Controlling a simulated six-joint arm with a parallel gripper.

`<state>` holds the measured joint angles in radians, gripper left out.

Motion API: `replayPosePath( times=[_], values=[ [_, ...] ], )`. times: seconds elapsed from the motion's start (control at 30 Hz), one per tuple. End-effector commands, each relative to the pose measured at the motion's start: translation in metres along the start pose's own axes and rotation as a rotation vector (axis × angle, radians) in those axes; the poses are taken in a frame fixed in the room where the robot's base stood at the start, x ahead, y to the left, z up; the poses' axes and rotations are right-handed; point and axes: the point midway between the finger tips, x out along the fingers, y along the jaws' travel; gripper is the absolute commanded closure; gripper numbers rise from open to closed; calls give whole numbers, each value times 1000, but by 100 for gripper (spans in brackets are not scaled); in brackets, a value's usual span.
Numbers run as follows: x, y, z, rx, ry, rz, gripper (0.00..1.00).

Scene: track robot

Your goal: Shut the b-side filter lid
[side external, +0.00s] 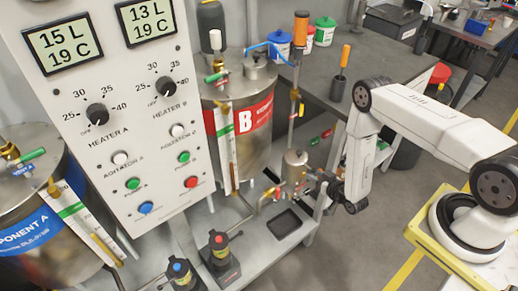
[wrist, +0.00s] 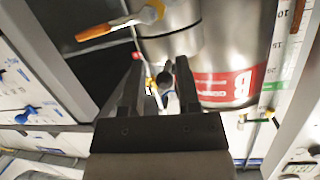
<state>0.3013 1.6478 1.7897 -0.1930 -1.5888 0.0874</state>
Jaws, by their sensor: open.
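The b-side filter appears to be the small metal canister (side external: 294,168) on piping in front of tank B (side external: 254,150). Its top looks rounded in the side view; I cannot tell whether its lid stands open. My gripper (side external: 322,186) is just right of the canister, at about its lower half. In the wrist view the two dark fingers of my gripper (wrist: 158,70) are apart. A small dark round knob (wrist: 166,79) shows between them, below a metal cylinder (wrist: 172,45) that is likely the filter. I cannot tell whether the fingers touch it.
An orange-handled valve (wrist: 96,32) lies at the upper left of the wrist view. A control panel (side external: 112,110) stands left of tank B. A black tray (side external: 286,223) lies on the lower shelf. A dark bench (side external: 330,75) stands behind, with tubs on it.

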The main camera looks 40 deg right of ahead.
Motion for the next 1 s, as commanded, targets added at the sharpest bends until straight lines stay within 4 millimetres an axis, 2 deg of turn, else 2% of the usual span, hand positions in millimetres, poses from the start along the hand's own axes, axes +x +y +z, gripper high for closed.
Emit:
replayPosePath(
  times=[0.27,0.7,1.0],
  values=[
    [-11,0,0,0,-1,0,59],
    [-64,1,1,0,-3,2,59],
    [-78,0,0,1,-1,1,59]
  ],
)
